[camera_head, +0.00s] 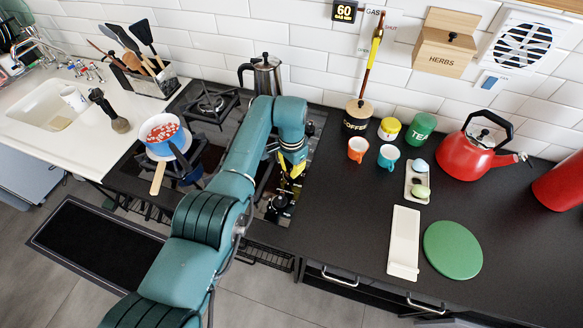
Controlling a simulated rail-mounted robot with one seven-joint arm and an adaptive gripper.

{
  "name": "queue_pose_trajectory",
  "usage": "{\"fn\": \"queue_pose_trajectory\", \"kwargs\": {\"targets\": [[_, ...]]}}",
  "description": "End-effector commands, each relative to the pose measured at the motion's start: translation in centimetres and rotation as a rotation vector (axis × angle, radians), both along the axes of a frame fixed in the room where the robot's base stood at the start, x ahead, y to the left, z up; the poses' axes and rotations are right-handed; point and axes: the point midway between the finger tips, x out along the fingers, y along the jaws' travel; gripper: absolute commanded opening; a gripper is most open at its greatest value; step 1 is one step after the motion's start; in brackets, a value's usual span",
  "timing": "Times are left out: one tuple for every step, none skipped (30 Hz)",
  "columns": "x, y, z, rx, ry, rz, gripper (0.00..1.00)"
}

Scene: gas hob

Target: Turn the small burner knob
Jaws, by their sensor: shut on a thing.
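The hob's knob strip (279,206) runs along the right side of the black gas hob, with several small dark knobs in a row. My gripper (291,172), with yellow-marked fingers, points down over the far part of this row. It is shut on a knob there, seemingly the small burner knob. The fingers and arm hide most of that knob, so its angle cannot be told. My teal arm also covers the middle of the hob.
A pan of red food (162,131) sits on the left burners, its wooden handle toward the front. A metal coffee pot (265,75) stands at the back. Right are a coffee jar (357,118), cups and a red kettle (474,153).

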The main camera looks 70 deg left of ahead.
Motion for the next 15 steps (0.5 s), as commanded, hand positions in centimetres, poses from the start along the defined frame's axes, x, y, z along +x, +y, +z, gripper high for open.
{"fn": "queue_pose_trajectory", "kwargs": {"targets": [[-0.03,-0.03,-0.06,-0.001,0.001,0.042,0.0],[-0.03,-0.03,-0.06,0.0,0.001,0.069,0.0],[-0.03,-0.03,-0.06,0.0,0.001,0.107,0.0],[-0.03,-0.03,-0.06,0.0,0.001,0.133,0.0],[-0.03,-0.03,-0.06,0.0,0.001,0.16,0.0],[-0.03,-0.03,-0.06,0.0,0.001,0.194,0.0],[-0.02,-0.03,-0.06,0.0,0.001,0.219,0.0],[-0.03,-0.02,-0.06,0.0,0.001,0.244,0.0],[-0.03,-0.02,-0.05,0.0,0.001,0.275,0.0],[-0.03,-0.02,-0.06,0.0,0.001,0.297,0.0],[-0.03,-0.02,-0.06,0.0,0.001,0.318,0.0],[-0.03,-0.02,-0.06,0.0,0.001,0.344,0.0],[-0.03,-0.02,-0.06,0.0,0.001,0.364,0.0],[-0.03,-0.02,-0.06,0.0,0.001,0.381,0.0],[-0.03,-0.02,-0.06,0.0,0.001,0.402,0.0]]}}
